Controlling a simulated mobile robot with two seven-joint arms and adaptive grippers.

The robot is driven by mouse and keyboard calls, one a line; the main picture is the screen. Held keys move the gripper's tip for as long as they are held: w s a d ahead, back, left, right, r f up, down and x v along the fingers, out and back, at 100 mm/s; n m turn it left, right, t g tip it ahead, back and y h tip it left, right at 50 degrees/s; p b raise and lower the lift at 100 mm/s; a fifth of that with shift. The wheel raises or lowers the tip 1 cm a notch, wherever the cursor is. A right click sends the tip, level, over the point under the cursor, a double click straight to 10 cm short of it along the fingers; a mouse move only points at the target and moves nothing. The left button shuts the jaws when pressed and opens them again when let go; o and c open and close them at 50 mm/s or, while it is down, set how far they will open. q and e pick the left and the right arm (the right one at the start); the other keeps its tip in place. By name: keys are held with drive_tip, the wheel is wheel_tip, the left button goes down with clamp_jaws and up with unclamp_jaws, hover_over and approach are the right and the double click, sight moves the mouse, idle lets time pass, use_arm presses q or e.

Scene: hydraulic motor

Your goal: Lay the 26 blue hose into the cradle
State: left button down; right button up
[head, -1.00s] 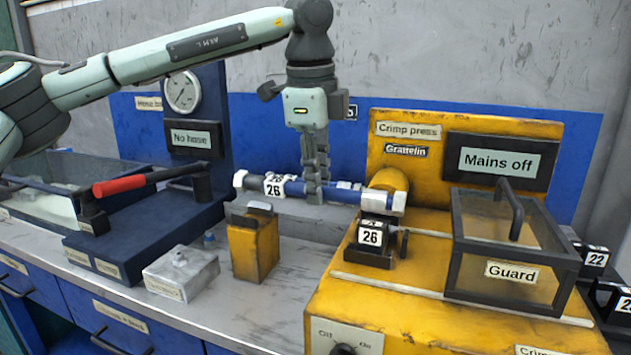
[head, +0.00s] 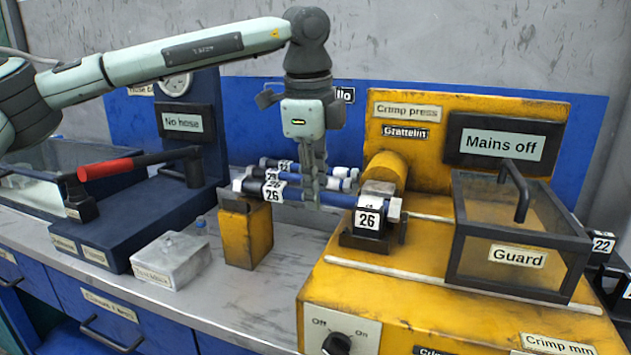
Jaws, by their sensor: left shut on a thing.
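The blue hose (head: 313,197) with white "26" tags and metal end fittings lies roughly level across the picture. My left gripper (head: 312,190) comes down from above and is shut on its middle. The hose's left end is over the top of the yellow stand (head: 247,237), which looks like the cradle. Its right end is at the top of the black die block marked 26 (head: 369,220) on the crimp press. I cannot tell whether the hose touches either one. My right gripper is not in view.
Other blue hoses (head: 345,172) lie behind the held one. The yellow crimp press (head: 470,103) stands at right, with its guard box (head: 520,240) beside the die block. A grey block (head: 170,262) and a red-handled lever device (head: 110,168) are at left. Bench front is clear.

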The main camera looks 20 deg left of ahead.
use_arm(q)
drive_tip(key=shift+f, duration=0.15)
drive_tip(key=shift+b, duration=0.35)
idle(1.0)
drive_tip(key=shift+f+b, duration=0.75)
drive_tip(key=c, duration=1.3)
unclamp_jaws()
drive_tip(key=r, duration=0.4)
drive_tip(key=s+r, duration=0.1)
drive_tip(key=r, duration=0.3)
drive_tip(key=s+r, duration=0.1)
drive_tip(key=r, duration=0.3)
